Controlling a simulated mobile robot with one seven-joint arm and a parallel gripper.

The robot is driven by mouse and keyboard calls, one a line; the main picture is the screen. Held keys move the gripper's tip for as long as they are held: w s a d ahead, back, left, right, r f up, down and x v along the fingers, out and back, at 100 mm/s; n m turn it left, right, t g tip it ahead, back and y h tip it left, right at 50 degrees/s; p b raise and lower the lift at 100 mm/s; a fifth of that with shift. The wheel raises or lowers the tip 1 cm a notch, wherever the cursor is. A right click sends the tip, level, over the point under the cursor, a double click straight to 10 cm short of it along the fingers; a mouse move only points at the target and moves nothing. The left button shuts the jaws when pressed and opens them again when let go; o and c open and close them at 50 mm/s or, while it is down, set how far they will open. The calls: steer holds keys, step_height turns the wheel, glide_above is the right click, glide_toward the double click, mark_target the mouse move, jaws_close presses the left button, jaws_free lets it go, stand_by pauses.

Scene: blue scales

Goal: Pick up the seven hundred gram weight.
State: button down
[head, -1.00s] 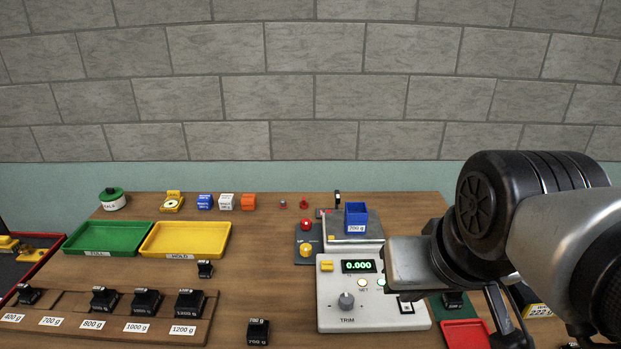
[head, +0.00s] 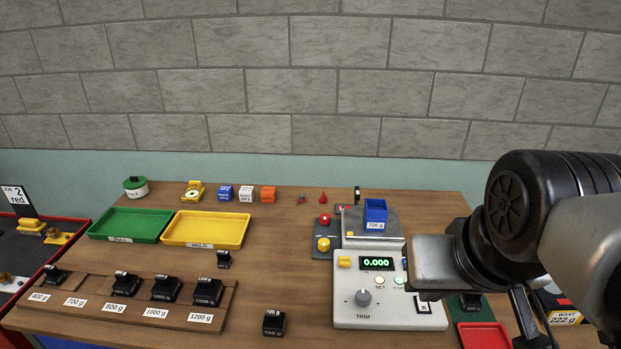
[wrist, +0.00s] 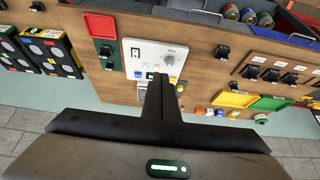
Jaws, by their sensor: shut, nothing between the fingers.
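The seven hundred gram weight (head: 273,323) is a small black block with a top handle and a 700 g label. It stands upright on bare wood near the front of the table, left of the scale. It also shows in the wrist view (wrist: 222,51). The rack (head: 122,306) has an empty slot at its 700 g label. My gripper (wrist: 159,78) is shut and empty in the wrist view, in front of the scale and apart from the weight. In the head view my arm is at the right, and I cannot make out the fingertips.
The scale (head: 388,310) reads 0.000 and has a blue bin (head: 375,211) labelled 700 g on its pan. Green (head: 131,225) and yellow (head: 207,230) trays lie at the left. Wood around the seven hundred gram weight is clear.

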stand_by(0.3)
steer(key=c, duration=2.3)
jaws_free()
steer(key=o, duration=0.4)
steer(key=shift+w+a, duration=0.2)
steer(key=shift+w, duration=0.15)
steer(key=o, duration=0.7)
steer(key=shift+g, duration=0.6)
steer(key=w+a, duration=0.2)
steer(key=w, duration=0.1)
steer(key=shift+w+a+b, duration=0.3)
steer(key=shift+a+b, duration=0.1)
steer(key=shift+o, duration=0.9)
steer(key=w+a+f+g+b, duration=0.1)
steer(key=w+a+f, duration=0.1)
steer(key=w+a, duration=0.3)
steer(key=shift+w+a, duration=0.3)
steer(key=shift+a, duration=0.25)
steer(key=g+b, duration=0.2)
steer(key=g, duration=0.1)
glide_above(273, 313)
steer(key=f, duration=2.1)
steer(key=shift+w+f, duration=0.3)
steer(key=shift+f, duration=0.1)
steer(key=shift+s+f+p, duration=0.15)
steer(key=shift+f, duration=1.2)
steer(key=shift+s+f+p, duration=0.1)
steer(key=shift+f+p, duration=0.05)
steer(key=shift+f, duration=1.15)
